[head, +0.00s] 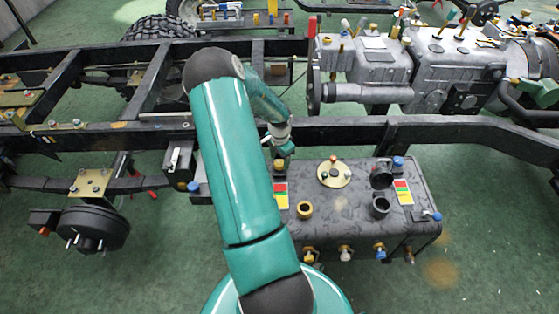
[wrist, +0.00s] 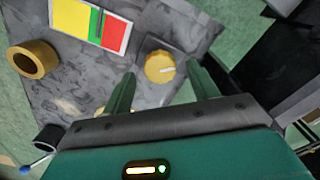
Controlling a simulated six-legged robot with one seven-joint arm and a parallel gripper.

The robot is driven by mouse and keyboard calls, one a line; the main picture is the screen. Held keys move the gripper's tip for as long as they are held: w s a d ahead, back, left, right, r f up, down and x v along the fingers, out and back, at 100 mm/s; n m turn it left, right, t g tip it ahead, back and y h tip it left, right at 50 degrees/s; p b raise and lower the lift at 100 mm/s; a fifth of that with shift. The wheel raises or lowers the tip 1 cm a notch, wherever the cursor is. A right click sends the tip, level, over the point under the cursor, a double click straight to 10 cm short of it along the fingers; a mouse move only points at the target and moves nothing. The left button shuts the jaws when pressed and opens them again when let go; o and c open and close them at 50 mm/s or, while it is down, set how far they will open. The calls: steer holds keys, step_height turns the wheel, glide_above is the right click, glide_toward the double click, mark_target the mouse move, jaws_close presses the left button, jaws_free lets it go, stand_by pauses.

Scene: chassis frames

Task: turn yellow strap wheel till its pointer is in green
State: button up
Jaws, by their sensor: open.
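The yellow wheel (wrist: 160,66) is a round knob with a white mark on its right side, set on a dark grey surface in the wrist view. A card (wrist: 88,22) with yellow, green and red bands lies up and left of it. A thin dark line shows near the narrow green band and the red; I cannot tell exactly where it ends. My gripper (wrist: 162,88) is open, its two green fingers apart on either side below the wheel, with nothing between the tips.
The dark tank (head: 350,225) also carries a brass ring (head: 304,210), a brass disc (head: 333,174), a black cup (head: 380,206) and a second coloured card (head: 403,192). A black frame rail (head: 340,131) runs behind it. Valves (head: 345,253) stick out in front.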

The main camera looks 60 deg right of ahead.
mark_target(279, 163)
step_height(279, 163, up, 12)
steer(key=shift+r, duration=0.2)
